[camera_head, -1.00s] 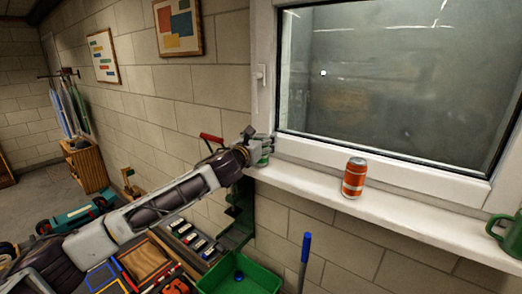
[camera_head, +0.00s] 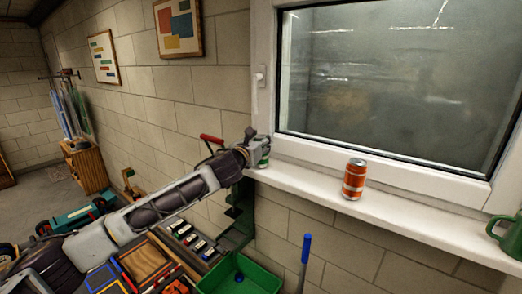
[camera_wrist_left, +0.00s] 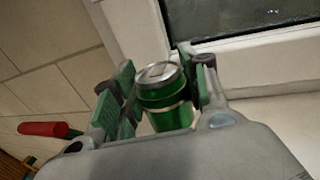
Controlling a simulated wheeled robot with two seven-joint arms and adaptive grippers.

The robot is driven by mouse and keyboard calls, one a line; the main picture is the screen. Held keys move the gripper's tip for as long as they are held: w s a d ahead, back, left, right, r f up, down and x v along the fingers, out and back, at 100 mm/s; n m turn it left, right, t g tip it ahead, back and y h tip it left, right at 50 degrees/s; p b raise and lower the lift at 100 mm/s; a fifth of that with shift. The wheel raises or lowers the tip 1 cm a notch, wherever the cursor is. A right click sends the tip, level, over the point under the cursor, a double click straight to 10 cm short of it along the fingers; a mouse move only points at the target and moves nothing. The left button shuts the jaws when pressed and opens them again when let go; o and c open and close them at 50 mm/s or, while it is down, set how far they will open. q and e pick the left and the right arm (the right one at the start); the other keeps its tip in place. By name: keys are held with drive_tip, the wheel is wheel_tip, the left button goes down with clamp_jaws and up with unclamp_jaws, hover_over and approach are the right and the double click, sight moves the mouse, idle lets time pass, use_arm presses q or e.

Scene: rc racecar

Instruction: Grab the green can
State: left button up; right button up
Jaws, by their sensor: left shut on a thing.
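The green can (camera_wrist_left: 166,105) stands between the fingers of my left gripper (camera_wrist_left: 166,88) in the left wrist view. Its silver lid shows and its lower part is hidden by the gripper body. My left gripper is shut on it. In the head view, my left gripper (camera_head: 258,150) is at the left end of the window sill, and the green can (camera_head: 263,160) shows partly behind its fingers. I cannot tell whether the can touches the sill. My right gripper is not in view.
An orange can (camera_head: 354,180) stands on the white sill (camera_head: 300,183), with free sill around it. A green mug (camera_head: 508,236) is at the right end. A red handle (camera_head: 211,139) is near my left wrist. A green bin (camera_head: 250,272) and blue-topped handle (camera_head: 306,248) are below.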

use_arm(q)
drive_tip(key=shift+r, duration=0.15)
drive_tip(key=shift+r, duration=0.15)
drive_tip(key=shift+r+b, duration=0.35)
drive_tip(key=shift+r, duration=1.05)
drive_tip(key=b+v, duration=0.3)
drive_tip(key=v, duration=1.5)
drive_tip(key=shift+b, duration=0.4)
drive_tip(key=shift+d, duration=0.1)
